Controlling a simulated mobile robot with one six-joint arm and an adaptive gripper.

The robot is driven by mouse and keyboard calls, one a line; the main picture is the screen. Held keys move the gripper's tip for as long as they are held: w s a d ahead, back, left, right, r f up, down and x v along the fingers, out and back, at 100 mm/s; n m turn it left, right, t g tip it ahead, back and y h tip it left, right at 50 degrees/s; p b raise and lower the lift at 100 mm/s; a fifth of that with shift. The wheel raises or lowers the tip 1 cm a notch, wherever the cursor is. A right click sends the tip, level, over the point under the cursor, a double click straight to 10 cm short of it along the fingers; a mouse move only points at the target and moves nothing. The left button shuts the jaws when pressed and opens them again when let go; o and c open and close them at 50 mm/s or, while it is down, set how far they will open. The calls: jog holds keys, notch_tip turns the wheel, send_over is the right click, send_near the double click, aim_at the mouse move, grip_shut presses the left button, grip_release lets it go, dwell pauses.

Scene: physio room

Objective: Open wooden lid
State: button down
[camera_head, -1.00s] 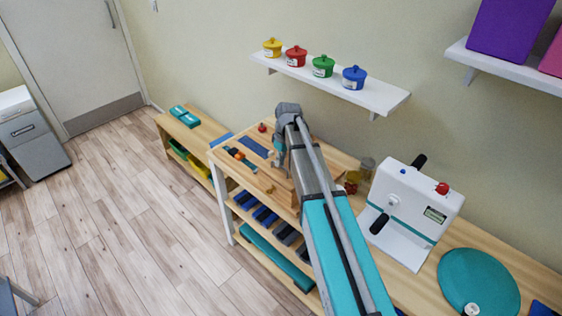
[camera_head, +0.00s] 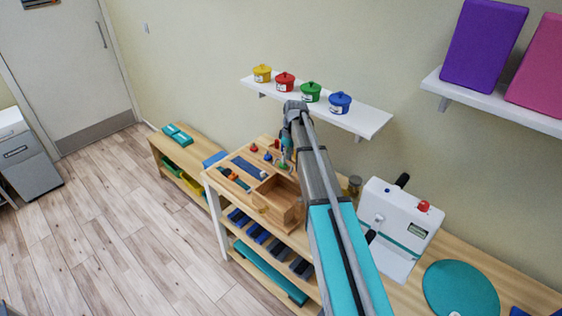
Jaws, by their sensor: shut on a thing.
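The wooden activity bench top (camera_head: 225,180) is at the centre of the head view. A wooden box compartment (camera_head: 283,203) in it shows an open inside at its front right. A pale wooden panel with a small knob (camera_head: 262,208) stands at its left front; I cannot tell whether this is the lid. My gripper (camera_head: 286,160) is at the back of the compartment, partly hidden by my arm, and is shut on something. What it holds is too small and covered to make out.
A white device (camera_head: 400,220) with a red knob and a teal disc (camera_head: 460,288) lie to the right. A shelf with coloured pots (camera_head: 340,103) hangs above. Floor (camera_head: 110,220) is clear at left.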

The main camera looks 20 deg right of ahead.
jog(key=c, duration=0.9)
grip_release()
jog(key=w+d, duration=0.2)
jog(key=d, duration=0.1)
jog(key=w+d, duration=0.1)
jog(key=d, duration=0.1)
jog(key=shift+w+d+f, duration=0.2)
jog(key=shift+d+f, duration=0.05)
jog(key=shift+f, duration=0.1)
jog(key=shift+w+d+f, duration=0.15)
jog(key=shift+w+d, duration=0.15)
jog(key=shift+d, duration=0.1)
grip_shut()
jog(key=shift+d, duration=0.15)
jog(key=shift+o, duration=0.9)
grip_release()
jog(key=shift+w, duration=0.15)
jog(key=shift+d, duration=0.1)
